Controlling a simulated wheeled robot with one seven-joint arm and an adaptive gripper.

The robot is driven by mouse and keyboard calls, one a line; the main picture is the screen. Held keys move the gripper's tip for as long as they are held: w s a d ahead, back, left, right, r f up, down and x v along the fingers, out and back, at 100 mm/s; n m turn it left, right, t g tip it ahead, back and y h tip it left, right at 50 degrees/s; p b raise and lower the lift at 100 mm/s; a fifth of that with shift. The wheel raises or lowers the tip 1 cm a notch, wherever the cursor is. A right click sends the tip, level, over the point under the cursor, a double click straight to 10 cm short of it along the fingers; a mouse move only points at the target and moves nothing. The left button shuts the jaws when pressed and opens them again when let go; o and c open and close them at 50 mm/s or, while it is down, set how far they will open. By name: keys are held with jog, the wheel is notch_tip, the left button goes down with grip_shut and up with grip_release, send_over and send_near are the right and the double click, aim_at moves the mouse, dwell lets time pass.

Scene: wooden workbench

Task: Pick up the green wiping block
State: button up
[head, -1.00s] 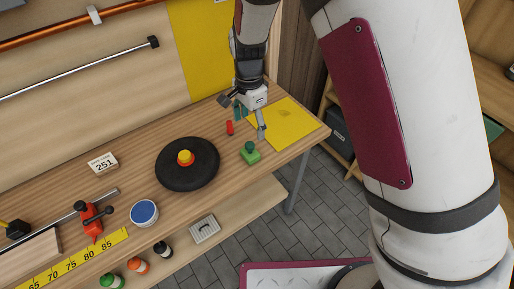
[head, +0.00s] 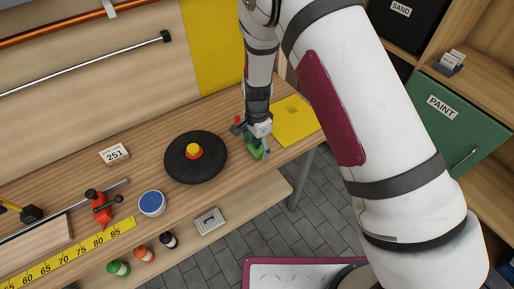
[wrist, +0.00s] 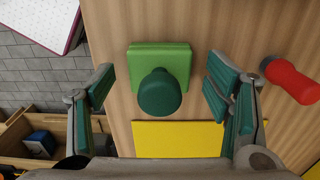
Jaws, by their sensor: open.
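The green wiping block (wrist: 176,57) has a flat light-green square base and a dark green round knob (wrist: 160,95). It sits on the wooden workbench near its front edge. My gripper (wrist: 160,88) is open in the wrist view, with one finger on each side of the block and gaps between the pads and the knob. In the head view my gripper (head: 257,145) is down over the block (head: 258,153), which it partly hides.
A red cylindrical piece (wrist: 291,80) lies close to the right finger. A yellow sheet (wrist: 178,138) lies on the bench beside the block. A black disc (head: 180,171) with a red and yellow knob stands to the left in the head view.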

aim_at(258, 143)
jog(key=shift+f, duration=0.1)
jog(key=shift+c, duration=0.3)
jog(key=c, duration=1.3)
jog(key=shift+r, duration=0.6)
notch_tip(258, 143, up, 2)
jog(key=shift+w+b, duration=0.1)
jog(key=shift+b, duration=0.2)
jog(key=shift+s+d+r, duration=0.2)
jog(key=shift+s+r, duration=0.05)
jog(key=shift+s, duration=0.45)
jog(key=s+d+r, duration=0.1)
jog(key=s+d, duration=0.3)
jog(key=s, duration=1)
jog(key=shift+r, duration=0.2)
jog(key=shift+s, duration=0.1)
